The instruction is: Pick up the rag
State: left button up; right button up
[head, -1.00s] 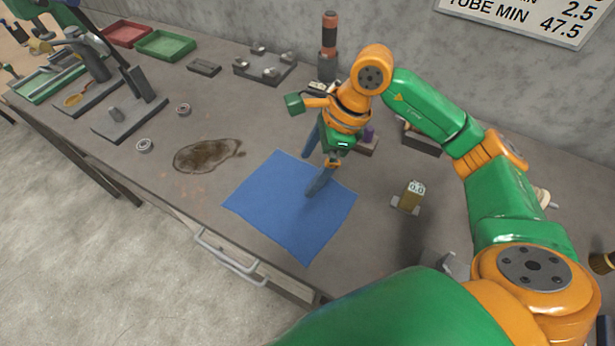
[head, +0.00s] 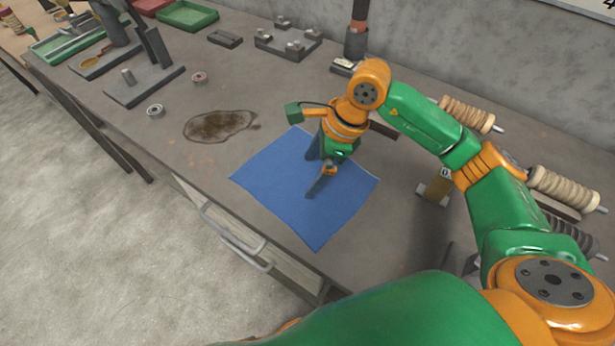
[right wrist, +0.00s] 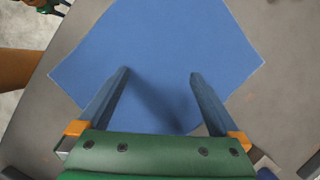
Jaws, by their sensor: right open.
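The rag is a flat blue square cloth (head: 290,200) lying on the grey workbench in the head view. It also fills much of the right wrist view (right wrist: 165,45). My right gripper (head: 312,176) is over the rag with its fingers pointing down at it. In the right wrist view its two fingers (right wrist: 158,72) are apart, with only rag seen between them. I cannot tell whether the fingertips touch the cloth.
A dark brown stain (head: 218,126) lies left of the rag. Spools (head: 565,188) and a small gauge block (head: 437,186) stand to the right. A drawer handle (head: 232,236) juts from the bench's front edge.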

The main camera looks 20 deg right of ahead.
jog(key=shift+c, duration=0.3)
grip_shut()
dwell(0.3)
notch_tip(320, 180, up, 12)
jog(key=p, duration=0.8)
jog(key=shift+w+r, duration=0.1)
notch_tip(320, 180, up, 9)
jog(key=p, duration=0.6)
jog(key=shift+p, duration=0.3)
